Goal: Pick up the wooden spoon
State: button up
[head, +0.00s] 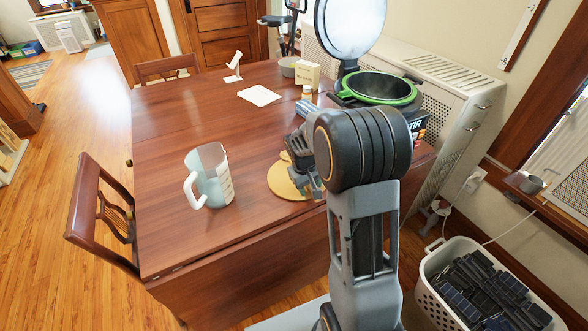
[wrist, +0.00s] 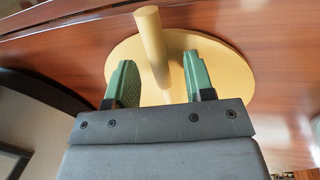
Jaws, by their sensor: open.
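A round, pale wooden disc (head: 276,179) lies on the table, partly hidden by my gripper (head: 311,184). In the wrist view the disc (wrist: 226,68) spreads behind the green fingers of my gripper (wrist: 160,62). A pale wooden rod (wrist: 151,38) rises from the disc toward the top of the wrist view. Its lower part passes between the open fingers, with space on both sides. I cannot tell whether this rod is the wooden spoon's handle; no spoon bowl shows clearly in either view.
The table (head: 175,125) holds a measuring jug (head: 212,180) left of the disc. A green-rimmed pot (head: 381,88), a small bottle (head: 307,92) and a box (head: 307,74) stand behind. A chair (head: 105,215) is at the left, a basket (head: 440,292) at the right.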

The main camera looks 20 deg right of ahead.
jog(key=shift+f, duration=0.2)
jog(key=shift+c, duration=0.4)
jog(key=c, duration=0.4)
grip_shut()
jog(key=shift+r, duration=0.15)
